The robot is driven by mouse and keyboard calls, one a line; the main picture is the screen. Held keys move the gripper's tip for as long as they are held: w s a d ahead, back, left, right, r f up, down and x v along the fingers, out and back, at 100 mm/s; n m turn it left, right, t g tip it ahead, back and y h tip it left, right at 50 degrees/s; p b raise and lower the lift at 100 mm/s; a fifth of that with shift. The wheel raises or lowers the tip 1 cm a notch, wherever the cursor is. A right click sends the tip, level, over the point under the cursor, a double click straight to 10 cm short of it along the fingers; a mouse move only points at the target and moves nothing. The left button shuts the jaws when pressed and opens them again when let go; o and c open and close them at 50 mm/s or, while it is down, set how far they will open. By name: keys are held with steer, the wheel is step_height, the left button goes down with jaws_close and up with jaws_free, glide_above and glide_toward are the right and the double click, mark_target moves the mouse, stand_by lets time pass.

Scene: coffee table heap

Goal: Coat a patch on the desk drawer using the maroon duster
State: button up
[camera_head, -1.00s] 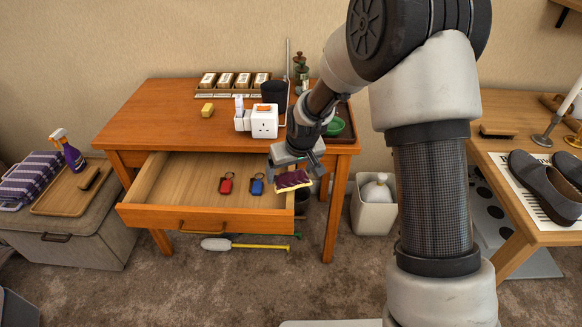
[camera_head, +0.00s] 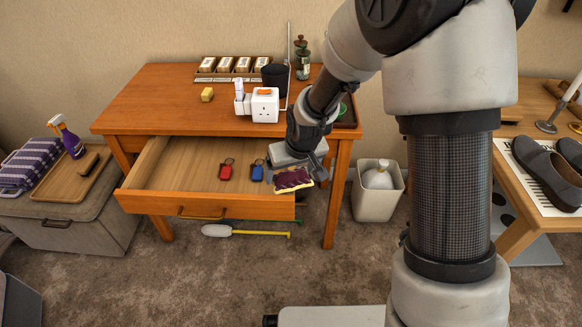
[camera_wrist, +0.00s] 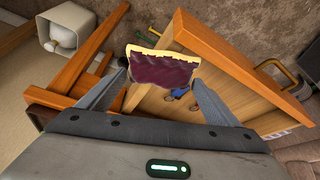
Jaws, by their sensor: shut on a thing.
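My gripper (camera_head: 292,171) is shut on the maroon duster (camera_head: 294,180), a maroon pad with a pale yellow edge. It holds the duster at the right end of the open desk drawer (camera_head: 165,200). In the wrist view the duster (camera_wrist: 160,72) spans the space between the two fingers (camera_wrist: 155,90), with the drawer (camera_wrist: 235,85) behind it. Whether the duster touches the drawer I cannot tell. A red key fob (camera_head: 226,170) and a blue key fob (camera_head: 257,171) lie inside the drawer. I cannot make out any coated patch.
A pale bin (camera_head: 376,200) stands right of the desk. Open carpet lies in front.

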steer(key=shift+s+f, duration=0.25)
steer(key=shift+s, duration=0.7)
steer(key=c, duration=0.4)
steer(key=shift+a, duration=0.15)
steer(key=shift+o, duration=0.2)
steer(key=shift+s, duration=0.1)
steer(key=shift+w+r+p, duration=0.15)
steer(key=shift+r+p, duration=0.9)
steer(key=shift+r, duration=0.55)
steer(key=shift+w+r+p, duration=0.1)
steer(key=shift+r+p, duration=0.9)
steer(key=shift+r, duration=0.55)
step_height(320, 180, up, 3)
steer(key=shift+r+p, duration=0.1)
steer(key=shift+p, duration=0.95)
steer(key=shift+s+d+f+b, duration=0.1)
steer(key=shift+s+f+b, duration=0.1)
steer(key=shift+f+b, duration=0.95)
steer(key=shift+s+d+f+b, duration=0.15)
steer(key=shift+f+b, duration=0.65)
steer(key=shift+f, duration=0.6)
steer(key=shift+s+a+f+b, duration=0.1)
steer(key=shift+s+f+b, duration=0.1)
steer(key=shift+f+b, duration=0.95)
